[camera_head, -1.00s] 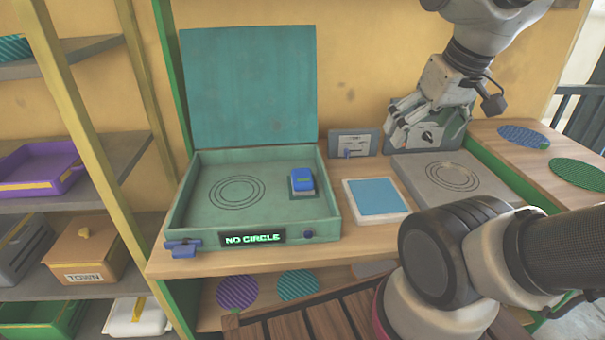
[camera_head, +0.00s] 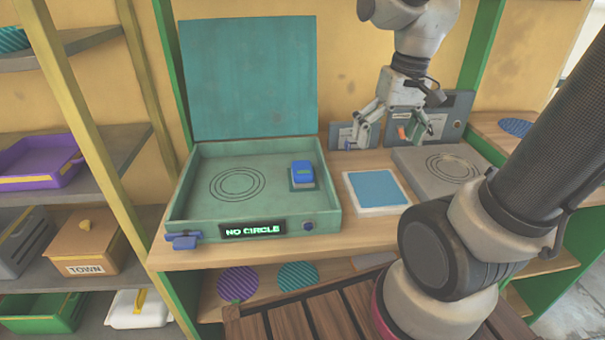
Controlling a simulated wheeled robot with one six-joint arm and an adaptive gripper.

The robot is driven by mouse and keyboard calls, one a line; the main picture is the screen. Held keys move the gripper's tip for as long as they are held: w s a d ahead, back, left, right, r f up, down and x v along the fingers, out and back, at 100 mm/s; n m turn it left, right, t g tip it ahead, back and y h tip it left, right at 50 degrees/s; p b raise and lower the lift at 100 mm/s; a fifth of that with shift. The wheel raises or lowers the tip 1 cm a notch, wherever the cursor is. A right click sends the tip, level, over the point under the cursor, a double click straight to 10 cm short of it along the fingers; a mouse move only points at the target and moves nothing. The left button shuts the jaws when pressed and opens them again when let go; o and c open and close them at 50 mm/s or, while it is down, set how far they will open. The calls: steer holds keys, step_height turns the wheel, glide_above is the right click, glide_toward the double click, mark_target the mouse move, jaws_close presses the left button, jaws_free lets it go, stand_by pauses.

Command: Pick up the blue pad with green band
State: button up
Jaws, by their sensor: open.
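A small blue pad with a green band (camera_head: 302,174) sits inside the open teal press box (camera_head: 330,222), at the right of its floor on a darker square patch. Printed circles lie on the floor to its left. My gripper (camera_head: 391,138) hangs fingers-down to the right of the box, above the back of the table. Its fingers are spread apart and empty. It is up and to the right of the pad, clear of it.
The teal lid stands raised behind the box, whose front display (camera_head: 252,230) reads "NO CIRCLE". A white-framed light blue square (camera_head: 377,189) and a grey slab with circles (camera_head: 437,171) lie to the right. Upright grey panels stand behind. Shelves with bins fill the left.

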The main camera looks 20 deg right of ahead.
mark_target(303, 167)
steer(key=w+a+f+m+y, duration=0.1)
steer(key=w+a+f+m, duration=0.1)
steer(key=w+f+m, duration=0.1)
steer(key=w+a+f+m+g, duration=0.1)
steer(key=w+a+f+m, duration=0.2)
steer(key=w+m, duration=0.1)
steer(key=w+a+f+m+y, duration=0.1)
steer(key=w+a+f+m, duration=0.1)
steer(key=w+f+m, duration=0.2)
steer(key=shift+w+a+y, duration=0.2)
steer(key=shift+w+y, duration=0.1)
steer(key=shift+w, duration=0.55)
steer(key=w+m, duration=0.1)
steer(key=m, duration=0.1)
steer(key=w+a+m, duration=0.1)
steer(key=w+m, duration=0.1)
steer(key=m, duration=0.1)
steer(key=w+a+m+t+y, duration=0.1)
steer(key=m, duration=0.2)
steer(key=shift+w+a+r, duration=0.1)
steer(key=shift+w+r, duration=0.05)
steer(key=shift+w, duration=0.05)
steer(key=shift+a+f, duration=0.15)
steer(key=shift+f, duration=0.2)
steer(key=x, duration=0.6)
steer(key=shift+s+a+f, duration=0.15)
steer(key=shift+f, duration=0.2)
steer(key=c, duration=1.2)
